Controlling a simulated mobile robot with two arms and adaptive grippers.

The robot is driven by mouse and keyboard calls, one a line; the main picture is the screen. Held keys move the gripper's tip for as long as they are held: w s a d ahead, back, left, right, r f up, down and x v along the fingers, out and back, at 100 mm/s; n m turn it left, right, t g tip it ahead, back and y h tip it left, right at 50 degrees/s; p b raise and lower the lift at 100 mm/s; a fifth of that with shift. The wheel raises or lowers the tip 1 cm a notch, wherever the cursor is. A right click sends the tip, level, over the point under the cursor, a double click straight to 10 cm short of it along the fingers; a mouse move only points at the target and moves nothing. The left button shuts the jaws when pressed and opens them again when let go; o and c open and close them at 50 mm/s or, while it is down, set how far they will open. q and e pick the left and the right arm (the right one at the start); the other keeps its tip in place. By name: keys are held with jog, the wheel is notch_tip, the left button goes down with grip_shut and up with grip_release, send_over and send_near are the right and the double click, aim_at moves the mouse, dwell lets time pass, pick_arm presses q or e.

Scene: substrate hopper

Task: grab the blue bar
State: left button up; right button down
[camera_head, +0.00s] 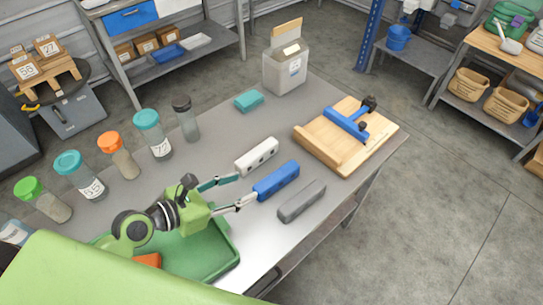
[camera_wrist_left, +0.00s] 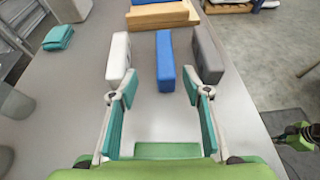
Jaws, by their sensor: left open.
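The blue bar (camera_head: 276,180) lies on the grey table between a white bar (camera_head: 257,157) and a dark grey bar (camera_head: 302,200). My left gripper (camera_head: 243,190) is open and empty, with its fingertips close to the near end of the blue bar. In the left wrist view the blue bar (camera_wrist_left: 165,62) runs away from me, its near end in the gap between the two fingertips (camera_wrist_left: 159,90). The left fingertip is near the white bar (camera_wrist_left: 118,58), the right one near the grey bar (camera_wrist_left: 207,55). A green and black part, perhaps of my right arm, shows at the right edge.
A wooden board (camera_head: 325,152) with a blue-handled tool stands beyond the bars. A teal block (camera_head: 249,100) and a grey canister (camera_head: 286,66) are at the back. Several lidded jars (camera_head: 119,155) line the left side. A green tray (camera_head: 215,258) lies under my left arm.

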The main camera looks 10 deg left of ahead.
aim_at(274, 178)
pick_arm(q)
jog(key=w+d, duration=0.1)
jog(key=w+d+f, duration=0.1)
jog(key=d, duration=0.1)
jog(key=shift+w, duration=0.2)
jog(key=x, duration=0.3)
jog(key=shift+w+a, duration=0.1)
jog(key=shift+a, duration=0.05)
jog(key=shift+p+x, duration=0.3)
jog(key=shift+x, duration=0.55)
jog(key=x, duration=0.4)
jog(key=shift+d+f, duration=0.15)
jog(key=shift+d, duration=0.05)
jog(key=shift+w+d+f, duration=0.1)
jog(key=shift+w+d, duration=0.05)
jog(key=shift+w, duration=0.05)
jog(key=shift+c, duration=1)
grip_shut()
pick_arm(e)
jog(key=shift+g, duration=0.3)
jog(key=s, duration=0.1)
jog(key=s+d, duration=0.1)
jog(key=s, duration=0.2)
jog(key=shift+s+d+r, duration=0.2)
jog(key=shift+s+d, duration=0.05)
jog(key=shift+d, duration=0.05)
